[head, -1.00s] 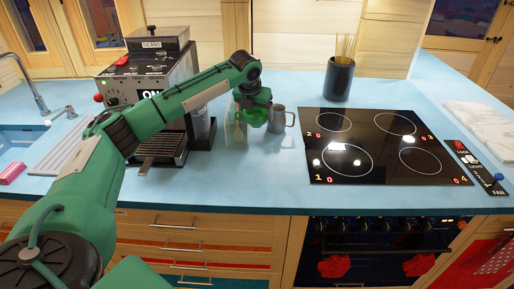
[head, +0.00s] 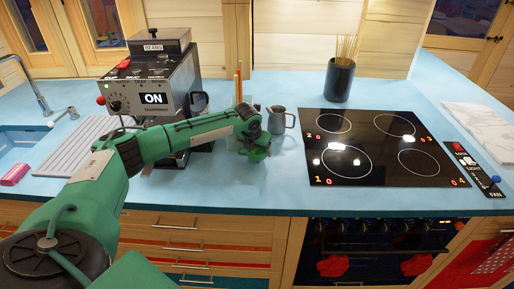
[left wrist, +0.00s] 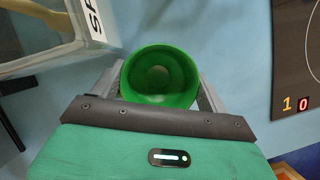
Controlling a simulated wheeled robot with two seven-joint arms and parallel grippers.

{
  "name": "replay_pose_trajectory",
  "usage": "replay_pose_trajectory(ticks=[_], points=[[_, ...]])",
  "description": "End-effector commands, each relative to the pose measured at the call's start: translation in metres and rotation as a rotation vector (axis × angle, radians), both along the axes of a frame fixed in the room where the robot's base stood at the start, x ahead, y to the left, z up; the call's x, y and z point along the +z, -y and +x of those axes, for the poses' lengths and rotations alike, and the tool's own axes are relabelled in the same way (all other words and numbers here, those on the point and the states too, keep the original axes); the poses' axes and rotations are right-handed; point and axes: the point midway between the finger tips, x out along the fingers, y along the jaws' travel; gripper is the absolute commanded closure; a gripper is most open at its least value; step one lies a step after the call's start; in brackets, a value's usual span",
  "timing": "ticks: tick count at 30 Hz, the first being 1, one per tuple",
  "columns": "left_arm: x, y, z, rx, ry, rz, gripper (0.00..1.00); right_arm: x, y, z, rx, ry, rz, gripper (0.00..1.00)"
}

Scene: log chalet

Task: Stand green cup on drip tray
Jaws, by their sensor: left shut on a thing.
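The green cup (left wrist: 160,78) is between the fingers of my left gripper (left wrist: 160,85) in the left wrist view, its round mouth facing the camera. Its inside looks empty. In the head view the left gripper (head: 256,146) holds the cup (head: 260,155) over the counter, between the coffee machine (head: 152,95) and the hob. The drip tray (head: 168,162) at the machine's foot is mostly hidden behind my left forearm. The cup is to the right of the tray and apart from it. My right gripper is not in view.
A grey metal jug (head: 281,120) stands just behind and right of the cup. The black hob (head: 375,145) lies further right. A clear container (left wrist: 50,35) with dark lettering is close to the cup in the left wrist view. The counter front of the cup is clear.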

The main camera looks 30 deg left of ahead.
Motion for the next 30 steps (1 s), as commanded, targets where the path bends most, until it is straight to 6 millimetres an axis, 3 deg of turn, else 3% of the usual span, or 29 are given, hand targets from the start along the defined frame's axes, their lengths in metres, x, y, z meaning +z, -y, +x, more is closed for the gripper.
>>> replay_pose_trajectory(ticks=[7,8,9,20,30], points=[[-0.002,0.0,0.0,0.001,0.0,0.0,0.49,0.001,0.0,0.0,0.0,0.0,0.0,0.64],[-0.002,0.0,0.0,0.001,0.0,0.0,0.17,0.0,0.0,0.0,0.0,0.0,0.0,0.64],[-0.002,0.0,0.0,0.001,0.0,0.0,0.14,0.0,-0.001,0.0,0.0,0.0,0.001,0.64],[0.003,0.0,-0.001,0.0,0.001,0.0,0.14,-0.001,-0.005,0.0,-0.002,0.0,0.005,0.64],[0.062,0.004,-0.025,0.0,0.003,0.0,0.14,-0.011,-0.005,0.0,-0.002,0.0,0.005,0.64]])
